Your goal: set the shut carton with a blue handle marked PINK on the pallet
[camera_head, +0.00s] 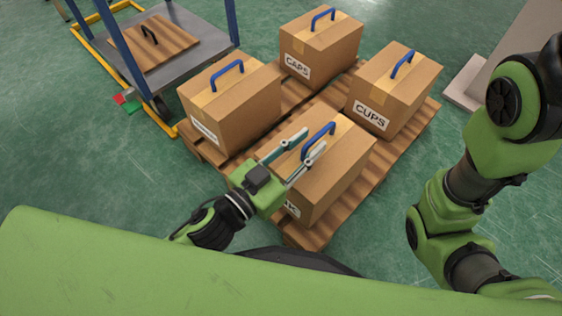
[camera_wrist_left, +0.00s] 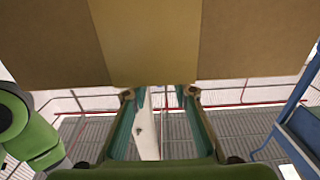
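The carton (camera_head: 335,175) with a blue handle (camera_head: 318,141) rests on the front corner of the wooden pallet (camera_head: 309,232). Its label (camera_head: 291,209) is partly hidden by my left gripper; only the end, "NK", shows. My left gripper (camera_head: 312,140) is open over the carton's top, its two fingers apart and close to the handle. I cannot tell whether they touch it. In the left wrist view the fingers (camera_wrist_left: 158,93) are spread with nothing seen between them, and a brown taped carton face (camera_wrist_left: 145,45) fills the top. My right gripper is out of view.
Three other blue-handled cartons stand on the pallet: one marked CAPS (camera_head: 320,50), one marked CUPS (camera_head: 393,92), and one (camera_head: 232,105) with an unreadable label. A blue-posted cart (camera_head: 195,65) holds a brown board with a black handle (camera_head: 150,35). Green floor lies around.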

